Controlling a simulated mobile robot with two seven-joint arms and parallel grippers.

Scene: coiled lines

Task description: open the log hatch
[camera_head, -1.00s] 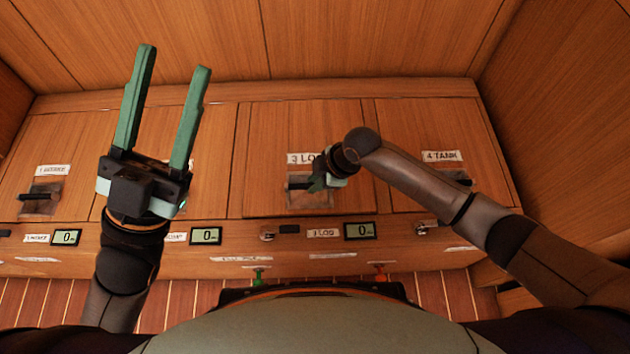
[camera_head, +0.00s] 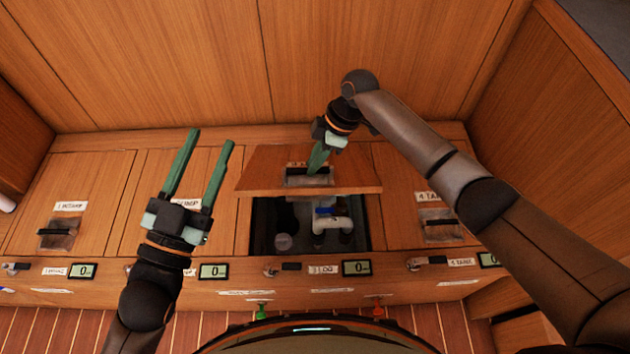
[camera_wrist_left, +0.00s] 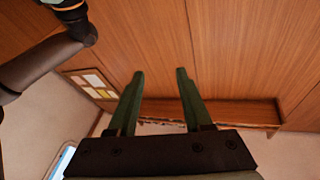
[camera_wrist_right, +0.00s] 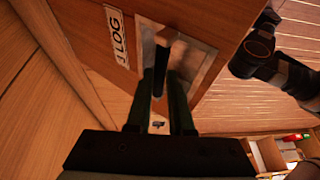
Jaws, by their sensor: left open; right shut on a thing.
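The log hatch (camera_head: 262,166) is a wooden lid, tilted up with its front edge raised above the opening (camera_head: 266,215). Its "3 LOG" label and dark bar handle show in the right wrist view, the label (camera_wrist_right: 117,36) beside the handle (camera_wrist_right: 161,66). My right gripper (camera_head: 316,165) is shut on the handle; its fingers (camera_wrist_right: 160,100) close around it. In the opening are a white pipe fitting (camera_head: 333,226) with a blue part and a pale round cap (camera_head: 283,242). My left gripper (camera_head: 208,152) is open and empty, above the hatch to the left.
Closed hatches lie on both sides: one labelled 1 (camera_head: 90,220) at the far left, and the 4 TANK hatch (camera_head: 405,225) at right. The front panel carries small displays reading 0 (camera_head: 356,268) and latches (camera_head: 428,261). A wooden wall stands behind.

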